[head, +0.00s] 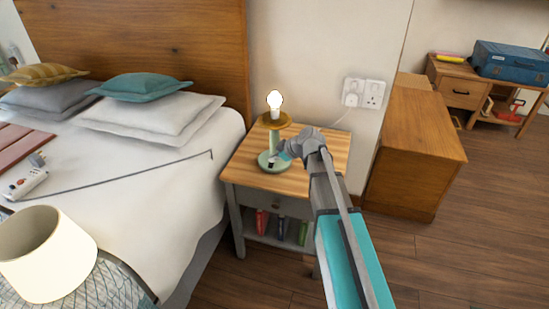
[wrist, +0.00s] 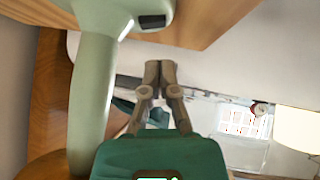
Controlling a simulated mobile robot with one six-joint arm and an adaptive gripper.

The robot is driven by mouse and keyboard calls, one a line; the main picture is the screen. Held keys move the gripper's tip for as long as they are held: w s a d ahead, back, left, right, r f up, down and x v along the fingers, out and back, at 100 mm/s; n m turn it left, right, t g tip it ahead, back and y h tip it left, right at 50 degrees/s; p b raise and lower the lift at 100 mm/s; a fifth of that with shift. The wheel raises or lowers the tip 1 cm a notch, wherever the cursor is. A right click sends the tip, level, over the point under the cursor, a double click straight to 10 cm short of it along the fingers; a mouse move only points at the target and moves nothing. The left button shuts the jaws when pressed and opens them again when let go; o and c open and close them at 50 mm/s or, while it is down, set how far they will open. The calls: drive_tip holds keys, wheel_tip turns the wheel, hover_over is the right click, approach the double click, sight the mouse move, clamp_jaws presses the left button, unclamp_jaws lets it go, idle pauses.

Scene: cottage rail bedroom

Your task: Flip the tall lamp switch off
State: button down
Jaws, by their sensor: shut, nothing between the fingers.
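The lamp (head: 272,140) stands upright on the bedside table (head: 245,178), with a green stem, a round green base and a bare glowing bulb (head: 274,100). In the wrist view, which is upside down, the lamp's stem (wrist: 92,95) fills the left side. A small pale and dark part, seemingly the switch (wrist: 152,21), shows on the base's edge at the top. My gripper (head: 282,155) is just right of the stem, close to the base. In the wrist view my gripper (wrist: 160,68) is shut and empty, its fingertips apart from the switch.
A wall socket (head: 364,92) with a plug and cord is behind the table. A wooden cabinet (head: 415,150) stands to the right. A cream shade (head: 45,255) is at the lower left.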

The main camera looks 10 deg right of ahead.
drive_tip(key=shift+s+r+p, duration=0.15)
drive_tip(key=shift+r+p, duration=0.2)
drive_tip(key=shift+r, duration=0.3)
drive_tip(key=p+v, duration=0.6)
drive_tip(key=v, duration=0.3)
drive_tip(key=shift+s, duration=0.45)
drive_tip(key=shift+d, duration=0.1)
drive_tip(key=shift+w+d+r+t, duration=0.3)
drive_tip(key=shift+w+r+t, duration=0.05)
drive_tip(key=shift+w+t, duration=0.1)
drive_tip(key=shift+w+a+f, duration=0.1)
drive_tip(key=shift+f, duration=0.05)
drive_tip(key=b, duration=0.7)
hover_over(276, 166)
drive_tip(key=s, duration=0.1)
drive_tip(key=f, duration=0.6)
drive_tip(key=shift+a+f, duration=0.25)
drive_tip(key=shift+f, duration=0.1)
drive_tip(key=shift+w+d+f+b, duration=0.15)
drive_tip(key=shift+w+f+b, duration=0.15)
drive_tip(key=shift+f+b, duration=0.55)
drive_tip(key=shift+w+d+f+b, duration=0.1)
drive_tip(key=shift+w+f+b, duration=0.15)
drive_tip(key=shift+f+b, duration=0.55)
drive_tip(key=shift+f, duration=0.15)
